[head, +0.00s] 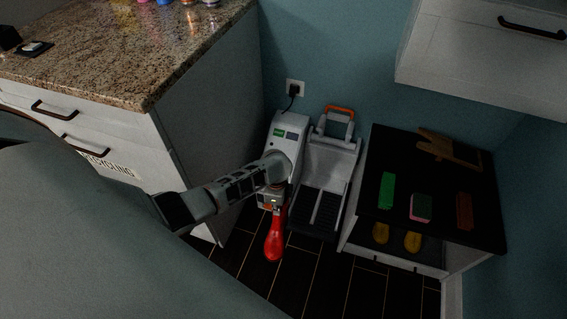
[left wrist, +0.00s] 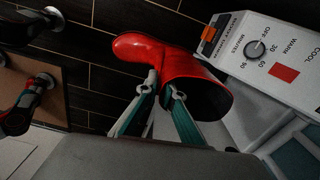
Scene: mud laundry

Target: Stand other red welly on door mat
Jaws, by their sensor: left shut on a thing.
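A red welly (head: 274,240) hangs below my left gripper (head: 277,206) in the head view, over or near the dark floor. In the left wrist view the welly (left wrist: 178,64) lies across the picture, its toe to the left and its dark open top to the right. My left gripper (left wrist: 163,86) is shut on its shaft, one finger on each side. A brown panel with a dark edge (left wrist: 38,88) at the left of the wrist view may be the door mat; I cannot tell. My right gripper is not in view.
A white unit with a dial (left wrist: 256,50) is close beside the welly. A white tray unit with an orange handle (head: 340,110) stands to the right. A black-topped bench (head: 440,190) holds brushes and sponges, with yellow footwear (head: 412,241) below. A granite-topped counter (head: 130,45) is left.

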